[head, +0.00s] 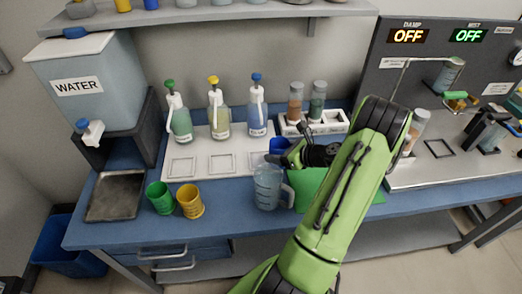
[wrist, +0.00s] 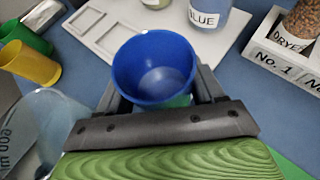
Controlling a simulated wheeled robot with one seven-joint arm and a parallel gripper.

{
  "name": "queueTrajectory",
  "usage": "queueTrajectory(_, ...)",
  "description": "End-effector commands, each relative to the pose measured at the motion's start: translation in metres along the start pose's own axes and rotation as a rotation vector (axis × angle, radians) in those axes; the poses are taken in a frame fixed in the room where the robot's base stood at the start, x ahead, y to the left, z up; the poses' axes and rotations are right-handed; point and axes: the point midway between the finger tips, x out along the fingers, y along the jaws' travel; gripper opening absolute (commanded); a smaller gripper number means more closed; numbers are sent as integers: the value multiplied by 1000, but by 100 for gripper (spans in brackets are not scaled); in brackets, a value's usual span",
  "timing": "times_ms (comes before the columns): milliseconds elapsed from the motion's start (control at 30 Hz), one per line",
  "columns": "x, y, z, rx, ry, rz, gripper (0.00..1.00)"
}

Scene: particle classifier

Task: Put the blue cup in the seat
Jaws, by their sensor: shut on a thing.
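The blue cup (wrist: 152,72) is upright between the fingers of my gripper (wrist: 160,92), which is shut on it; its inside looks empty. In the head view the cup (head: 279,145) is partly hidden by my gripper (head: 287,155), just right of the white board (head: 200,146). The board has square outlined seats in a row, one before each pump bottle. The seat before the blue bottle (head: 256,120) is the rightmost (head: 260,161). In the wrist view, the board (wrist: 205,35) lies beyond the cup, and the bottle labelled BLUE (wrist: 208,15) stands on it.
A clear measuring jug (head: 267,187) stands in front of the board, close left of my gripper. Green (head: 159,197) and yellow (head: 190,201) cups stand at the front left. A rack (head: 332,123) with two jars is behind my arm. A green mat (head: 308,184) lies under my arm.

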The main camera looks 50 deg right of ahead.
Motion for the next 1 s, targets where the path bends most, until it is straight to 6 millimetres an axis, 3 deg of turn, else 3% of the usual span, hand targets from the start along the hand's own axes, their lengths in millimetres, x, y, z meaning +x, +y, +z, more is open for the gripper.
queueTrajectory(200,49,1,27,-5,-2,3,26)
queueTrajectory(333,62,0,33,-2,-2,-1,26)
queueTrajectory(567,79,0,3,2,0,-1,26)
queueTrajectory(867,79,0,1,0,-1,-1,26)
queueTrajectory(900,80,0,0,1,0,-1,69)
queueTrajectory(1000,79,0,1,1,0,-1,84)
